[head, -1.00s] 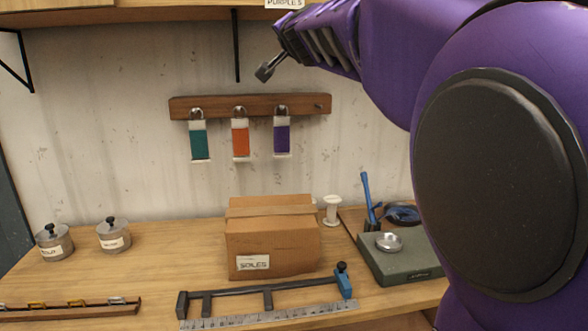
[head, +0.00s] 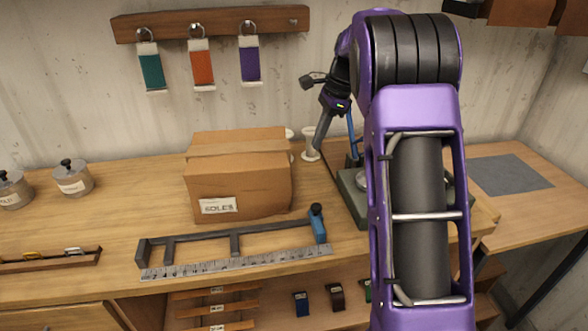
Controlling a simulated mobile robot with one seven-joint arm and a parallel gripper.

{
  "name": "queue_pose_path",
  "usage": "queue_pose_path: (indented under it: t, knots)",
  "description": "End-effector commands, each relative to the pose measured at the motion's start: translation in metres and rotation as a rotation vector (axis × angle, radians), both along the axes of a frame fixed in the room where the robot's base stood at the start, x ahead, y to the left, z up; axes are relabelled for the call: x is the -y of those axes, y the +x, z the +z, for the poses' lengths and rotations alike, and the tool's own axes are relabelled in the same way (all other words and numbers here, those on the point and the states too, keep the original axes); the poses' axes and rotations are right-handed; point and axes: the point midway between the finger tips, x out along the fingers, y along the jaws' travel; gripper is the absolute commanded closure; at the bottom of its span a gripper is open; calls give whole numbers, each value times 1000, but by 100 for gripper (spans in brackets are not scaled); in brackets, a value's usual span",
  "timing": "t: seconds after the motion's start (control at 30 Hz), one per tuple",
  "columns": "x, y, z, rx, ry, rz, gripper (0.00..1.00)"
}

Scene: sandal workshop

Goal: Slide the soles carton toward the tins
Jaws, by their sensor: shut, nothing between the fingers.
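The soles carton (head: 238,190) is a closed brown cardboard box with a white label, upright on the wooden workbench. Two grey lidded tins, a nearer-to-carton one (head: 73,179) and one at the left edge (head: 14,192), stand left of it with bare bench between. My gripper (head: 319,146) is shut and empty, pointing down just right of the carton's right side in the picture. It looks apart from the carton; its exact height and depth are hard to tell.
A dark metal bar frame with a blue end (head: 319,228) and a ruler (head: 240,262) lie in front of the carton. A white spool (head: 310,152) stands behind right. A green-grey scale base (head: 352,196) is partly hidden by my arm. Tags hang from a wall rack (head: 215,22).

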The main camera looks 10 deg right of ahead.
Motion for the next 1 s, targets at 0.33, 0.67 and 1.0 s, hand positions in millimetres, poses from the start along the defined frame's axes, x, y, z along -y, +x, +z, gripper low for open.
queue_pose_path:
  t: [0.33, 0.67, 1.0]
  knots:
    - [4, -12, -35, -73, 15, -42, 100]
    - [-16, -11, -103, -72, 14, -42, 100]
    - [-54, -10, -104, -68, 14, -41, 100]
